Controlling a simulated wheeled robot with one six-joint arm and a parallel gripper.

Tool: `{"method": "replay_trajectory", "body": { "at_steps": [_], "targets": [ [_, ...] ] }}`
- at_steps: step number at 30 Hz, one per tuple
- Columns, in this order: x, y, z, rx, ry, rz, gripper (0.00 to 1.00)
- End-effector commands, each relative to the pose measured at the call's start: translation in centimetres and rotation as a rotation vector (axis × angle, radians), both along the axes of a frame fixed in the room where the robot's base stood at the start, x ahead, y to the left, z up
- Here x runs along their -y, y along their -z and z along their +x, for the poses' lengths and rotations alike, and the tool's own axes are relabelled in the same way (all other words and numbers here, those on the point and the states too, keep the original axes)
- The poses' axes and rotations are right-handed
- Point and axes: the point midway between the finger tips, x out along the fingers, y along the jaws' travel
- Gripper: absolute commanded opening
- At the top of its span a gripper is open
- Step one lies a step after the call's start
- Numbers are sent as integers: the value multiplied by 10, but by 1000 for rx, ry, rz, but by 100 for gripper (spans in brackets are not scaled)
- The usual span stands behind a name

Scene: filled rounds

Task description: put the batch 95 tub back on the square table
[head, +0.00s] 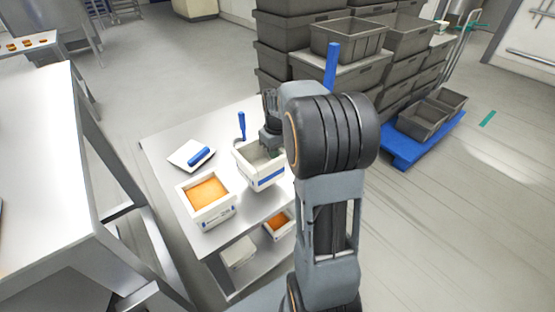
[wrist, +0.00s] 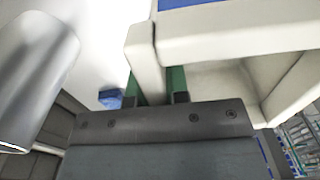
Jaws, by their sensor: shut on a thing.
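A white tub with a blue band (head: 266,180) is in my gripper, over the right part of a small white two-level table (head: 165,150). My gripper (head: 270,150) is shut on one wall of this tub. In the wrist view the green-padded fingers (wrist: 165,85) pinch the pale tub wall (wrist: 146,52). The tub looks empty inside. I cannot tell whether its base touches the tabletop. A second white tub (head: 207,215), with orange filling, stands on the table to the left. Its label is too small to read, and no batch number is legible.
A white square piece with a blue-handled tool (head: 199,156) and a blue upright handle (head: 241,125) are on the tabletop. The lower shelf holds another orange-filled tub (head: 279,226) and a pale box (head: 238,252). A long white table (head: 40,170) stands left. Grey crates (head: 345,75) stack behind.

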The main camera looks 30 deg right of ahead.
Motion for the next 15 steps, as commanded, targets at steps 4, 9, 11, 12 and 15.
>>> {"method": "replay_trajectory", "body": {
  "at_steps": [4, 9, 11, 12, 15],
  "targets": [
    [3, 4, 3, 1, 0, 0, 0],
    [9, 15, 8, -1, 0, 0, 0],
    [8, 23, 8, -2, -1, 1, 0],
    [8, 29, 8, -2, -1, 1, 0],
    [8, 41, 8, -1, -1, 1, 0]
  ]
}}
